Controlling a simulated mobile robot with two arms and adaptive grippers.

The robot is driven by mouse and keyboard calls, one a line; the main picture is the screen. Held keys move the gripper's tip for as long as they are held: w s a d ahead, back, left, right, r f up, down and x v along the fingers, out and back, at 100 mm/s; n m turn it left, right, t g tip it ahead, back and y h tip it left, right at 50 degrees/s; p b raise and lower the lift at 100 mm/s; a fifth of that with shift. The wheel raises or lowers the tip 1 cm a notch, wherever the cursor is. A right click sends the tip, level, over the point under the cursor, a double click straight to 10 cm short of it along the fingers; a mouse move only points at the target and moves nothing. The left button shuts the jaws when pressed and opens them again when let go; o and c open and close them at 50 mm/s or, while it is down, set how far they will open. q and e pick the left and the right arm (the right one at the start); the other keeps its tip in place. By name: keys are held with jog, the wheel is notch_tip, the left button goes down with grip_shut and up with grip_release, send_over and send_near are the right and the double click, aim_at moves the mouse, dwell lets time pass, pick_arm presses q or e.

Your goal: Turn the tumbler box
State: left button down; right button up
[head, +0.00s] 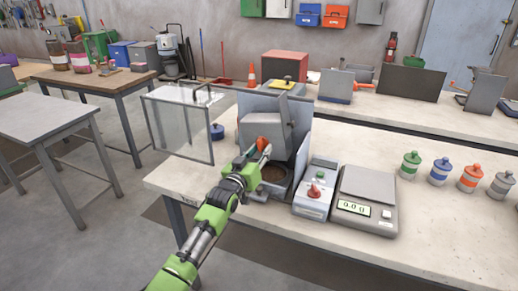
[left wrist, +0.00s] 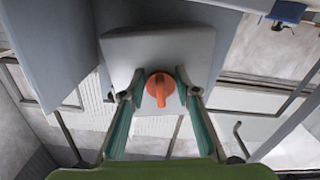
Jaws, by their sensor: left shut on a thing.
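The grey tumbler box (head: 262,126) sits inside the open bagger housing on the bench, tilted in the head view. Its orange knob (head: 263,143) faces my left arm. My left gripper (head: 258,153) is at the knob. In the left wrist view, the two fingers of my left gripper (left wrist: 158,93) stand on either side of the orange knob (left wrist: 159,84) and are shut on it. The box face (left wrist: 158,46) fills the space behind the knob. Below the box, a round opening (head: 274,174) with dark content shows. My right gripper is not in view.
A unit with a red knob (head: 315,187) and a scale (head: 363,199) stand close on the right. Several coloured-band jars (head: 439,171) stand farther right. The front bench strip is clear.

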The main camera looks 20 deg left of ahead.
pick_arm(q)
jog(key=n, duration=0.2)
jog(key=shift+d+r+n+p, duration=0.2)
jog(key=shift+n+p, duration=0.15)
jog(key=shift+n, duration=0.05)
jog(key=n, duration=0.3)
jog(key=n+p, duration=0.1)
jog(key=shift+d+r+n, duration=0.2)
jog(key=shift+d+n, duration=0.05)
jog(key=shift+n, duration=0.05)
jog(key=n, duration=0.3)
jog(key=n+p, duration=0.1)
jog(key=n, duration=0.1)
jog(key=shift+d+r, duration=0.15)
jog(key=shift+r, duration=0.15)
jog(key=shift+r+n, duration=0.15)
jog(key=shift+n, duration=1.05)
jog(key=shift+n+p, duration=0.3)
jog(key=c, duration=1.6)
grip_release()
jog(key=shift+o, duration=0.2)
